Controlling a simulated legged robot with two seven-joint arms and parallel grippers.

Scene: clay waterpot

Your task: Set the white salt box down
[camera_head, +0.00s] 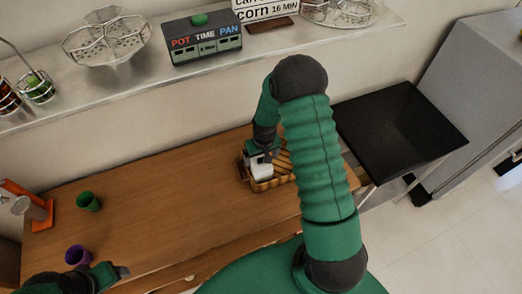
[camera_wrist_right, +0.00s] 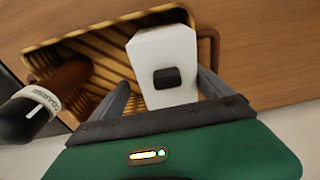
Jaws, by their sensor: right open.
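The white salt box (camera_wrist_right: 163,50) has a dark patch on its face and stands in a slatted wicker basket (camera_wrist_right: 80,40) in the right wrist view. My right gripper (camera_wrist_right: 163,82) is open, with one finger on either side of the box. In the head view the salt box (camera_head: 262,171) shows at the left end of the basket (camera_head: 272,186) on the wooden table. My right gripper (camera_head: 263,157) is just above and behind it. My left gripper (camera_head: 122,271) is at the lower left, away from the basket; its opening is unclear.
A brown bottle with a dark cap (camera_wrist_right: 35,110) lies across the basket's left part in the wrist view. A green cup (camera_head: 88,202), a purple cup (camera_head: 77,256) and an orange stand (camera_head: 38,212) are on the left of the table (camera_head: 165,200). The table's middle is clear.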

